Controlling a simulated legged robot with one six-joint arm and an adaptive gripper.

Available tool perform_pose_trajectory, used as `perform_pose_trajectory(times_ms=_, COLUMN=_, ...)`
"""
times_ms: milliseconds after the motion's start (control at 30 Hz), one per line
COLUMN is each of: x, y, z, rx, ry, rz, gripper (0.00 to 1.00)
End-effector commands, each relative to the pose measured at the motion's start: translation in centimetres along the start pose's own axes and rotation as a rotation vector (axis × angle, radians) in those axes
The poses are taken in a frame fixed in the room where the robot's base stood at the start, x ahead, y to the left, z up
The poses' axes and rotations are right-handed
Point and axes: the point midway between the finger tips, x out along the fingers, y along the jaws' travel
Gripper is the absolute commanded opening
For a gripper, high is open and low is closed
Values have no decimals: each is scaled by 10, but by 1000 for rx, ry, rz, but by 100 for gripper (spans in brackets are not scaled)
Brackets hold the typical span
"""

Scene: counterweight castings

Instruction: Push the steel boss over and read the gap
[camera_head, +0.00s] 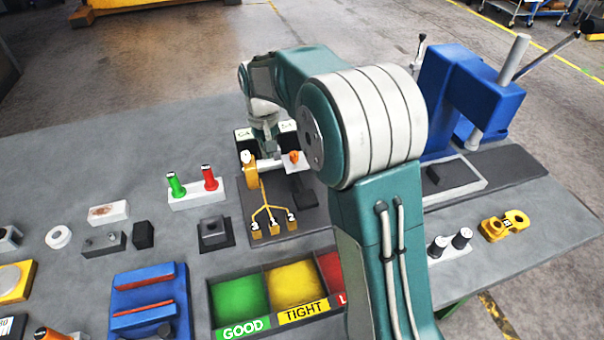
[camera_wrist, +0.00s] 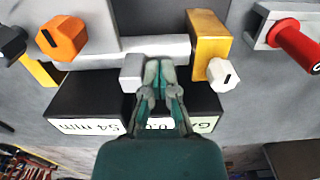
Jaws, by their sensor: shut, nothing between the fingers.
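My gripper (camera_wrist: 152,75) is shut and empty, its tips close to a pale steel cylinder lying crosswise and a small grey block (camera_wrist: 132,76) just left of the fingers. In the head view my gripper (camera_head: 268,150) is small and partly hidden at the gauge fixture (camera_head: 310,218).
An orange knob (camera_head: 294,156) and white knob (camera_head: 246,157) are on the fixture. Green (camera_head: 176,186) and red (camera_head: 210,178) handled gauges stand to its left. Bins marked GOOD (camera_head: 243,331) and TIGHT (camera_head: 303,312) lie in front. A blue press (camera_head: 455,100) stands right.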

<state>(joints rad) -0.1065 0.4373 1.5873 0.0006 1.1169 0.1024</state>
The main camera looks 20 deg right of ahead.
Motion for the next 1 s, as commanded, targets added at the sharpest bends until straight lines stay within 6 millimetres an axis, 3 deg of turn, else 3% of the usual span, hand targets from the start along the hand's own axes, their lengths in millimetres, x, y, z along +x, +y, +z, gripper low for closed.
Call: perform_pose_trajectory(times_ms=1000, x=0, y=7, z=0, rx=2, ry=1, rz=1, gripper=0)
